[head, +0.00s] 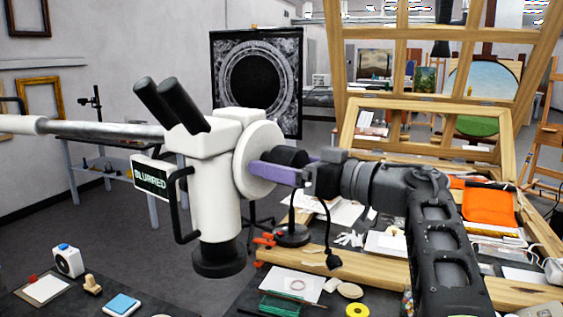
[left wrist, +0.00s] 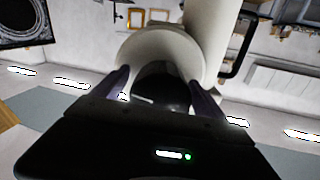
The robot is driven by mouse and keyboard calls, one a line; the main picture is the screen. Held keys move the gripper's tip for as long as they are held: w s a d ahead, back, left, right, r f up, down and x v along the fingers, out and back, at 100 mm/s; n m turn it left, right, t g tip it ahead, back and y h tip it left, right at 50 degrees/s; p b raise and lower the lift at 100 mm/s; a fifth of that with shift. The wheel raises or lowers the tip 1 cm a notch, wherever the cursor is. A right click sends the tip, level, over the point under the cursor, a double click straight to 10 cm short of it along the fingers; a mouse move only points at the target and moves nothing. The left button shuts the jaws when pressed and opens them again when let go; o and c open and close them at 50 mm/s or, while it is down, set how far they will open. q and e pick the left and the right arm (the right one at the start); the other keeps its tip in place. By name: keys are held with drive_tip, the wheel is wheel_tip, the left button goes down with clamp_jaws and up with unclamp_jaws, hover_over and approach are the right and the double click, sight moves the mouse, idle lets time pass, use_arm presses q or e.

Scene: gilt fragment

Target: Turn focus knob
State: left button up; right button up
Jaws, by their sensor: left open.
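A white microscope (head: 218,170) with two black eyepieces hangs on a boom arm at centre left in the head view. A small sign on it (head: 152,178) reads "BLURRED". A black focus knob (head: 288,155) sticks out of a round white disc (head: 260,158) on its right side. My left gripper (head: 266,166) has its purple fingers on either side of the knob. In the left wrist view, the knob (left wrist: 160,88) lies between the two fingers. The jaws are open; I cannot tell whether either finger touches the knob. My right gripper is in neither view.
A wooden frame (head: 400,262) lies on the cluttered worktable at the right, with an orange cloth (head: 488,207). A black gooseneck lamp base (head: 292,234) stands below my gripper. Small items, including a blue pad (head: 122,304), lie in front. Grey floor shows at left.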

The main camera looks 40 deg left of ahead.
use_arm(q)
drive_tip(key=c, duration=1.4)
drive_tip(key=shift+o, duration=0.2)
drive_tip(key=shift+m, duration=0.3)
drive_tip(key=shift+m+b, duration=0.4)
drive_tip(key=shift+m, duration=2.2)
